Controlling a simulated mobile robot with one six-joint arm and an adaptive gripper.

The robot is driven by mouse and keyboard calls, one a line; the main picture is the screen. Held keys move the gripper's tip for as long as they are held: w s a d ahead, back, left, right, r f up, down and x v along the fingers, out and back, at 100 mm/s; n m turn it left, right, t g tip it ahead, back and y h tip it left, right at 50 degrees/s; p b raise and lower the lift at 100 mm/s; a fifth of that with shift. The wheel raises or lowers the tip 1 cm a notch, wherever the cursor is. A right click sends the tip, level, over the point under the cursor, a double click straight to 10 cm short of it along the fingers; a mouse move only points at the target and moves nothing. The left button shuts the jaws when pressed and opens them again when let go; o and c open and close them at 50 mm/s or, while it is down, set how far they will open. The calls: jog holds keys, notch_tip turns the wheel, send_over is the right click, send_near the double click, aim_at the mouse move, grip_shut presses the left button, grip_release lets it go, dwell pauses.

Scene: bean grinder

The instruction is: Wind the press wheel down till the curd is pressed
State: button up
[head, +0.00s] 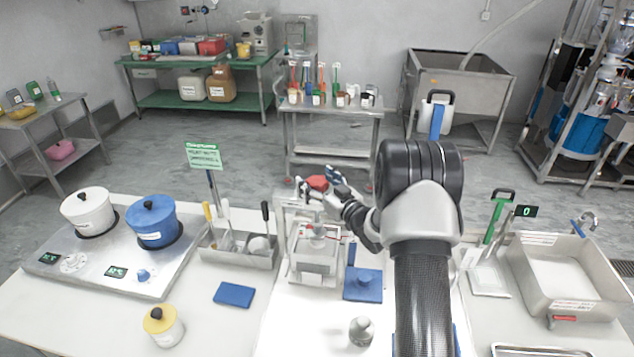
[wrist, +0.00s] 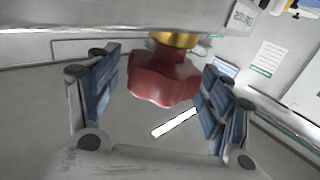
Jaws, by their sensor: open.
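The press wheel is a red lobed knob (head: 317,183) on top of the small metal press (head: 315,252) in the middle of the bench. In the wrist view the red wheel (wrist: 162,80) hangs from a brass collar (wrist: 173,39). My gripper (head: 324,186) is at the wheel, reaching in from the right. In the wrist view its blue-padded fingers (wrist: 158,92) are open, one on each side of the wheel, with gaps showing. The curd cannot be made out inside the press.
A steel caddy (head: 240,250) with tools stands left of the press, and a blue block with a knob (head: 362,285) stands right. Blue and white pots (head: 150,222) sit on a hotplate farther left. A steel sink (head: 565,275) is at the right.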

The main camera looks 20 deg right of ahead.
jog(key=shift+c, duration=0.5)
jog(key=c, duration=1)
jog(key=shift+f+m+h+b, duration=0.1)
jog(key=shift+m+h+b, duration=0.4)
jog(key=shift+h+b, duration=0.25)
jog(key=m+h+b, duration=0.1)
jog(key=h+b, duration=0.1)
jog(key=m+h+b, duration=0.1)
jog(key=h, duration=0.1)
jog(key=shift+a+f+m+b, duration=0.1)
jog(key=shift+a+m+b, duration=0.05)
jog(key=shift+m+b, duration=0.2)
jog(key=m+g+h+b, duration=0.1)
jog(key=m+h+b, duration=0.2)
jog(key=h, duration=0.2)
jog(key=shift+r+m+g+h+b, duration=0.2)
jog(key=shift+m+g+h+b, duration=0.35)
jog(key=shift+g+h, duration=0.1)
jog(key=o, duration=1.1)
